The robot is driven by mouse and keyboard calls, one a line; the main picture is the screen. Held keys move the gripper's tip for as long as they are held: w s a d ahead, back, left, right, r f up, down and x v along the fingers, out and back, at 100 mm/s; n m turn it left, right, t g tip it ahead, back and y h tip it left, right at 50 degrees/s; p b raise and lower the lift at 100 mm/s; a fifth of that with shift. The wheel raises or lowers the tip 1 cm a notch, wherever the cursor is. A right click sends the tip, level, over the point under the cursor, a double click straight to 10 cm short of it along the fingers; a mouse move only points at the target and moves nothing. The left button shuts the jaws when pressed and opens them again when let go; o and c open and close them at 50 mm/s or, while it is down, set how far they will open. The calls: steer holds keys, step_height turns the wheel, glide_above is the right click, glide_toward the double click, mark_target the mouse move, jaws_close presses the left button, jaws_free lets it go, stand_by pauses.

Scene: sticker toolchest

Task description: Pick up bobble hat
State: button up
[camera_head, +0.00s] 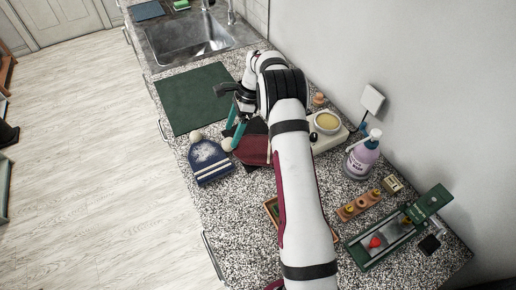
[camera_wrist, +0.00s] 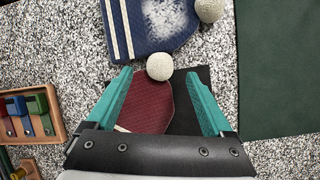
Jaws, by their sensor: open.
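Two bobble hats lie on the speckled counter. A dark red hat (camera_head: 254,150) with a cream pompom (camera_head: 227,144) lies partly behind my arm; it also shows in the wrist view (camera_wrist: 148,106). A blue hat (camera_head: 210,164) with white stripes, a whitish patch and a cream pompom lies to its left; in the wrist view it is at the top (camera_wrist: 155,28). My gripper (camera_head: 232,138) is open with teal fingers. In the wrist view my gripper (camera_wrist: 158,74) has its fingers either side of the red hat and its pompom, holding nothing. Finger height above the counter is unclear.
A dark flat piece (camera_wrist: 190,105) lies beside or under the red hat. A green mat (camera_head: 190,95) and sink (camera_head: 185,38) lie beyond. A soap bottle (camera_head: 362,158), pale scale-like device (camera_head: 328,138) and green case (camera_head: 385,245) stand right. A wooden tray (camera_wrist: 52,130) holds coloured blocks.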

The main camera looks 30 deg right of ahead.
mark_target(229, 140)
steer(key=x, duration=0.4)
steer(key=shift+f, duration=0.25)
jaws_close()
steer(key=shift+r, duration=0.55)
step_height(229, 140, up, 3)
steer(key=shift+r, duration=0.1)
steer(key=s+d+r, duration=0.7)
steer(key=s+d, duration=0.1)
steer(key=d, duration=0.1)
steer(key=s+a+r+n+g+h, duration=0.2)
steer(key=s+a+r+n+h, duration=0.1)
steer(key=a+r+n, duration=0.5)
steer(key=s+a+r+n+g+h, duration=0.2)
steer(key=s+a+r+n, duration=0.2)
steer(key=a+r+n, duration=0.4)
steer(key=a+n, duration=0.1)
steer(key=n, duration=0.3)
steer(key=shift+n+h, duration=0.4)
